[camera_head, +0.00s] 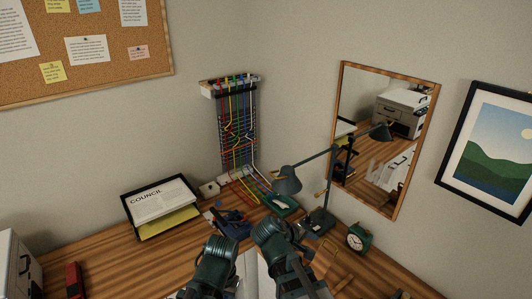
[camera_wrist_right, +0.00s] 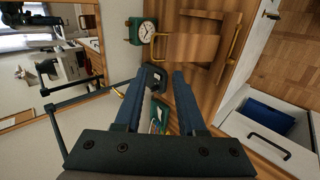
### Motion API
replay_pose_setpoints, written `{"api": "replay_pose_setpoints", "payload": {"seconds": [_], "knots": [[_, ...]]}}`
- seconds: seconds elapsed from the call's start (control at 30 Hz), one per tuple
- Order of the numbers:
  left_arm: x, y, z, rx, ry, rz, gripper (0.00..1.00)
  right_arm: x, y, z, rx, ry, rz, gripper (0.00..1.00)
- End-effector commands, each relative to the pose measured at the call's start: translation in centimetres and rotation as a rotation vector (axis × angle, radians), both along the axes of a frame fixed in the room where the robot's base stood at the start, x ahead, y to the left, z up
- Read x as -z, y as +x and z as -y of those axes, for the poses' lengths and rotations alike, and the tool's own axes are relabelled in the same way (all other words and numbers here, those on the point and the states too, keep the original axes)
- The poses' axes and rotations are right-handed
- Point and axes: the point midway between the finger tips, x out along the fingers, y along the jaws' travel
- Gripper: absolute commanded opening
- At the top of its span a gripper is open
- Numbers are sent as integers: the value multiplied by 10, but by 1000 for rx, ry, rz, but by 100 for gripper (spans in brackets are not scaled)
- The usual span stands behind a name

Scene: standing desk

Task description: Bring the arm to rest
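My two arms reach up from the bottom middle of the head view, side by side above the desk (camera_head: 100,268). My right gripper (camera_head: 303,280) is only partly clear there, low in the picture. In the right wrist view my right gripper (camera_wrist_right: 164,82) has its two blue fingers apart, with nothing held between them. My left arm (camera_head: 212,265) stands just left of the right one. Its fingertips cannot be made out clearly.
A green clock (camera_head: 358,237) and a desk lamp (camera_head: 288,181) stand right of my arms. A paper tray (camera_head: 160,205) lies to the left. A mirror (camera_head: 384,138) hangs behind. A white drawer (camera_wrist_right: 262,122) stands open in the wrist view. The left desk front is mostly clear.

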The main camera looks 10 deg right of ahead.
Motion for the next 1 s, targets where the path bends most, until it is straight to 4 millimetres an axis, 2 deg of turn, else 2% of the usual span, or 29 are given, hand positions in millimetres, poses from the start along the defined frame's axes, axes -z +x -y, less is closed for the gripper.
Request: {"api": "replay_pose_setpoints", "payload": {"seconds": [0.13,0.3,0.4,0.5,0.63,1.0], "knots": [[9,0,0,0,0,0,50,34,-29,-35,50,165,-62,39],[19,0,0,-1,0,0,50,73,-80,-96,135,420,-196,39],[23,0,0,-1,0,0,50,83,-104,-124,171,522,-270,39],[24,0,0,-1,0,0,50,88,-119,-142,193,586,-320,39],[24,0,0,-1,0,0,50,88,-126,-150,203,613,-343,39],[24,0,0,-1,0,0,50,88,-125,-149,202,612,-341,39]]}}
